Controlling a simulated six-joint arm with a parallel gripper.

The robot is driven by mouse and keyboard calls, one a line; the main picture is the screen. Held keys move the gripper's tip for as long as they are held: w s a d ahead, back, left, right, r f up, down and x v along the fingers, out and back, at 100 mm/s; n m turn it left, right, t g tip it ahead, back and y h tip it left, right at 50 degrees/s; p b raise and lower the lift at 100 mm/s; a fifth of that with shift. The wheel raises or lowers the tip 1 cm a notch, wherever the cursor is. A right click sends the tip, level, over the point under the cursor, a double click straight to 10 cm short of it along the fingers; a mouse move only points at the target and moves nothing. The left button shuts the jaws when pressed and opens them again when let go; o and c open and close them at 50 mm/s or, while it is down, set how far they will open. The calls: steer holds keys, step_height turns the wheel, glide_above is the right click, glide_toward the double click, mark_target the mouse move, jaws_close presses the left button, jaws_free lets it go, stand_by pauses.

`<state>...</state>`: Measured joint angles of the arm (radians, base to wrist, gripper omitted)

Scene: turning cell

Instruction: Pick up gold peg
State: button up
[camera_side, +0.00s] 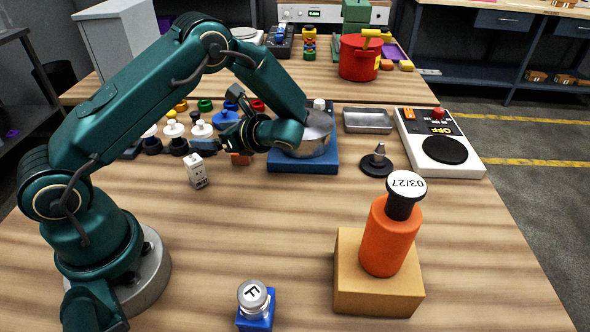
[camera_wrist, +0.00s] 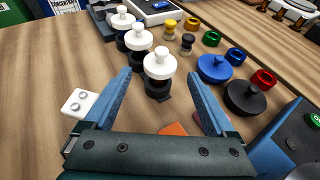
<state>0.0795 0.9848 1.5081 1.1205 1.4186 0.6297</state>
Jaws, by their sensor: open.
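My gripper (camera_wrist: 158,75) is open, with its two blue fingers spread and nothing held. In the side view my gripper (camera_side: 217,130) is low over the left back part of the table, by the small pieces. I cannot tell for certain which is the gold peg. A white knobbed piece (camera_wrist: 160,62) on a black base shows between the fingers; its depth relative to them is unclear.
More white knobbed pieces (camera_wrist: 137,37), blue (camera_wrist: 214,67) and black (camera_wrist: 243,96) knobs, and coloured rings (camera_wrist: 236,56) stand close around. A white box (camera_side: 195,171) and an orange block (camera_side: 241,159) are near my gripper. An orange bottle (camera_side: 390,240) stands at front right.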

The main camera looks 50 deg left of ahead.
mark_target(209, 134)
steer(key=shift+x, duration=2.35)
steer(key=shift+s, duration=0.1)
jaws_close()
